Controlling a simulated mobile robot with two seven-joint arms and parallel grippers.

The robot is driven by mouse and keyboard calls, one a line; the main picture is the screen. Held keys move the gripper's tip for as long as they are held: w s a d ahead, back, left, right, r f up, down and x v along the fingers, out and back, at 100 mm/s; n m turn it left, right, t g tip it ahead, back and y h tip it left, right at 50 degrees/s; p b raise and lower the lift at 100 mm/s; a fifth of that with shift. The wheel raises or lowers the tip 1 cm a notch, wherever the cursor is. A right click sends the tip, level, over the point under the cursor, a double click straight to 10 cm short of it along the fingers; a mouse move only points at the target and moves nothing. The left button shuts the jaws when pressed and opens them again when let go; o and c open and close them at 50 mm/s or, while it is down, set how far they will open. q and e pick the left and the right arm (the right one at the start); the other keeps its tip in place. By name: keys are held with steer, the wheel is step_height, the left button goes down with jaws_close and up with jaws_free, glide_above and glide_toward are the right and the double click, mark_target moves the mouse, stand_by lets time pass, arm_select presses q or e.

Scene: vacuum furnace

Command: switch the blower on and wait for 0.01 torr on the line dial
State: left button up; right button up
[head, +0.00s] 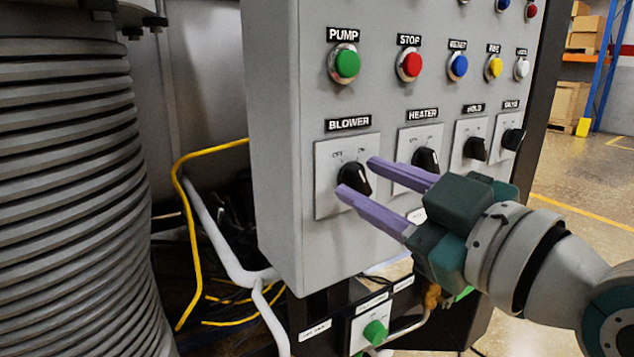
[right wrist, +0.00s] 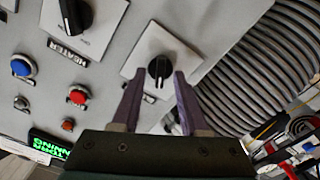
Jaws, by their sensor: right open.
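The blower switch (head: 354,180) is a black rotary knob on a light square plate under the BLOWER label (head: 348,124) on the grey panel. My right gripper (head: 360,176) is open, with its purple fingers reaching to either side of this knob. In the right wrist view the knob (right wrist: 160,68) sits between the tips of my right gripper (right wrist: 158,78), with small gaps visible. I cannot tell whether the fingers touch it or which marking it points to. No line dial can be made out. My left gripper is not in view.
The heater knob (head: 425,160) is close to the right of my fingers. The green pump button (head: 346,64) and red stop button (head: 410,65) are above. A ribbed grey column (head: 65,190) stands left. A green-lettered display (right wrist: 48,145) is partly visible in the right wrist view.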

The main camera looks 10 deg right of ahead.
jaws_close()
stand_by(0.3)
stand_by(0.3)
